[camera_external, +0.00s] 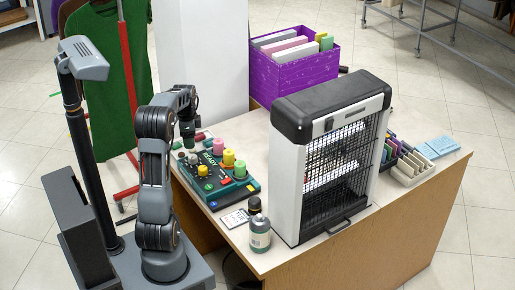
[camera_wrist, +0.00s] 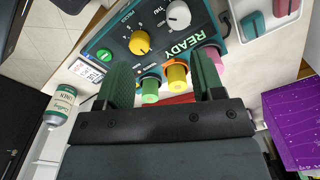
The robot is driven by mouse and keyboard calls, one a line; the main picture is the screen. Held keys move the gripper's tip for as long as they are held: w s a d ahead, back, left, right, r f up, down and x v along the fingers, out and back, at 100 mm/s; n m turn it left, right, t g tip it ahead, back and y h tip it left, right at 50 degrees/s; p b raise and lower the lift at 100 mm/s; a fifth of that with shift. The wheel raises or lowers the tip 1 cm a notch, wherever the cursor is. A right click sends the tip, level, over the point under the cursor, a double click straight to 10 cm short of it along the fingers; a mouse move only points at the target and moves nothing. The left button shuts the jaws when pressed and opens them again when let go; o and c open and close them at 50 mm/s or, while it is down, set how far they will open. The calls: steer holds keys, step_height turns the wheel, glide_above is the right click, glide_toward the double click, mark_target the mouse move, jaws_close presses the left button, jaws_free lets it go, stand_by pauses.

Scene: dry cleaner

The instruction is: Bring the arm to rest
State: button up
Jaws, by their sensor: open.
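My dark arm (camera_external: 154,180) rises from its grey base at the left of the counter, bends at the top and points its end down. My gripper (camera_external: 188,138) hangs beside the far left corner of a dark green control box. In the wrist view my gripper (camera_wrist: 163,72) shows two green-padded fingers spread apart. Nothing is gripped between them. A yellow peg (camera_wrist: 176,76) and a green peg (camera_wrist: 150,90) of the control box show behind the gap; I cannot tell how far off they are.
The control box (camera_external: 214,176) with coloured pegs and knobs sits on the counter (camera_external: 262,205). A bottle (camera_external: 260,235) stands at the front edge. A large caged machine (camera_external: 330,150), a purple crate (camera_external: 292,78) and card trays (camera_external: 412,170) stand to the right. A green garment (camera_external: 108,60) hangs behind my arm.

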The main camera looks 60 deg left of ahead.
steer(key=s+d+r+n+t+p, duration=0.1)
steer(key=s+d+r+n, duration=0.1)
steer(key=d, duration=1.5)
steer(key=s+d+r+n+t+p, duration=0.1)
steer(key=s+d+r+n+t, duration=0.1)
steer(key=d, duration=1.5)
steer(key=shift+d+r+n+p, duration=0.25)
steer(key=shift+r+n+p, duration=0.25)
steer(key=shift+r, duration=0.4)
steer(key=shift+s, duration=0.1)
